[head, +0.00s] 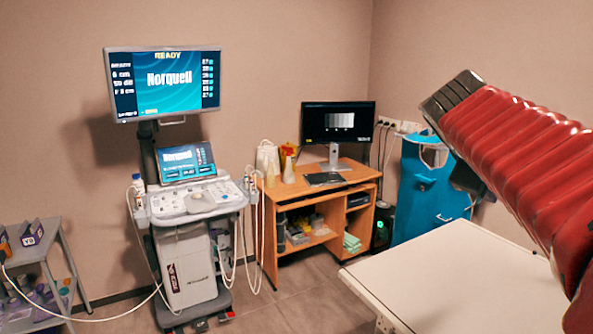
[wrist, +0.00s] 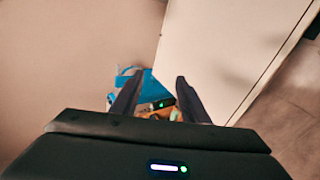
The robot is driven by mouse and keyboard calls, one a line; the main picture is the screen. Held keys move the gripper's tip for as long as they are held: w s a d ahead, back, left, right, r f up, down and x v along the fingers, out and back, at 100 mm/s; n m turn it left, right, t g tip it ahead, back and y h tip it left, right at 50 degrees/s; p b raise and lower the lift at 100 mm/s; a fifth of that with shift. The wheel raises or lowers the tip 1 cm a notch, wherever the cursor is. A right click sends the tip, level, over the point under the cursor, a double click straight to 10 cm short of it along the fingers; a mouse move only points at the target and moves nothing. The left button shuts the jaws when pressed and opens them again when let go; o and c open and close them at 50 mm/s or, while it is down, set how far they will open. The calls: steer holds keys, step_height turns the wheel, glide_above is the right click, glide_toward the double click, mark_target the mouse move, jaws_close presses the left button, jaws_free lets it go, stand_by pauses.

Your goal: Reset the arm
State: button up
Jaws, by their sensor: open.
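My gripper (wrist: 157,98) shows in the wrist view with its two dark fingers apart and nothing between them. In the head view my red arm reaches in from the right edge, raised above the white table (head: 470,285). My gripper's fingers cannot be made out in the head view.
An ultrasound machine (head: 190,262) with a large screen (head: 165,85) stands left of centre. A wooden desk (head: 312,191) carries a monitor (head: 337,122). A grey shelf rack (head: 42,252) is at far left. Floor shows between.

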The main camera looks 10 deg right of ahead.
steer(key=s+a+f+m+y, duration=0.3)
steer(key=s+a+f, duration=0.5)
steer(key=a+f, duration=0.5)
steer(key=s+a+f+m+y, duration=0.3)
steer(key=s+a+f+y, duration=0.3)
steer(key=a+f, duration=0.7)
steer(key=s+a, duration=0.1)
steer(key=s, duration=0.1)
steer(key=shift+s+f, duration=0.25)
steer(key=shift+s, duration=0.15)
steer(key=shift+c, duration=0.2)
steer(key=shift+c, duration=1)
